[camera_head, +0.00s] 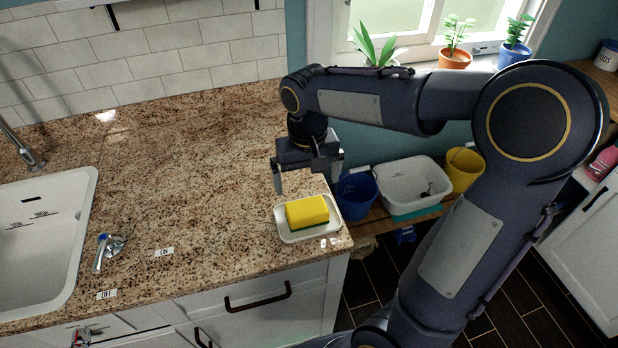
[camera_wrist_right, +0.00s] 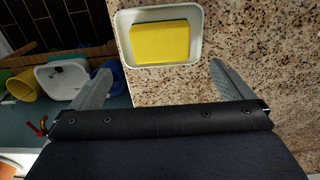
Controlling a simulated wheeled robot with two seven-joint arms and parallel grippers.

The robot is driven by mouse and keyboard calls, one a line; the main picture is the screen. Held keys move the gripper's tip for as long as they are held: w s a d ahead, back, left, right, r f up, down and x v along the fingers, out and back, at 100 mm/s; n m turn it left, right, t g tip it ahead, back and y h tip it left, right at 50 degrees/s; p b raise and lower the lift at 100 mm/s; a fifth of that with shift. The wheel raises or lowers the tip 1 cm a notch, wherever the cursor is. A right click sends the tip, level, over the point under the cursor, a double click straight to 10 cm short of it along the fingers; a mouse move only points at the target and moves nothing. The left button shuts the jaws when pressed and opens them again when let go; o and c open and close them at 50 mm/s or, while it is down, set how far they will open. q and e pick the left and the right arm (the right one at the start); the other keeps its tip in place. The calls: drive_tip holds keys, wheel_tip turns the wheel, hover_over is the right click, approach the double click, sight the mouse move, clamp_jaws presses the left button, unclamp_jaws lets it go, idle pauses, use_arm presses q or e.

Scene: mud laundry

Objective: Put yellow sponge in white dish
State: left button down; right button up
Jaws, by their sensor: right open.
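The yellow sponge (camera_head: 307,211), with a green underside, lies in the white dish (camera_head: 289,236) near the right front corner of the granite counter. In the right wrist view the sponge (camera_wrist_right: 161,42) also lies within the rim of the dish (camera_wrist_right: 199,25). My right gripper (camera_head: 308,178) hangs just behind and above the dish, apart from the sponge. Its two fingers are spread with nothing between them, and in the wrist view the open gripper (camera_wrist_right: 160,80) points toward the dish. My left gripper is not in view.
A white sink (camera_head: 85,225) with a tap lever (camera_head: 100,252) is at the left. A blue bucket (camera_head: 357,196), a white tub (camera_head: 408,205) and a yellow bucket (camera_head: 464,168) stand lower, right of the counter. The counter's middle is clear.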

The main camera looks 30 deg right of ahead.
drive_tip(key=s+a+t+y, duration=0.2)
drive_tip(key=s, duration=0.6)
drive_tip(key=s+a+n+t+y, duration=0.1)
drive_tip(key=s+a+t, duration=0.1)
drive_tip(key=s, duration=0.6)
drive_tip(key=shift+s+r+t+y, duration=0.3)
drive_tip(key=shift+r+t+y, duration=0.1)
drive_tip(key=shift+t, duration=0.3)
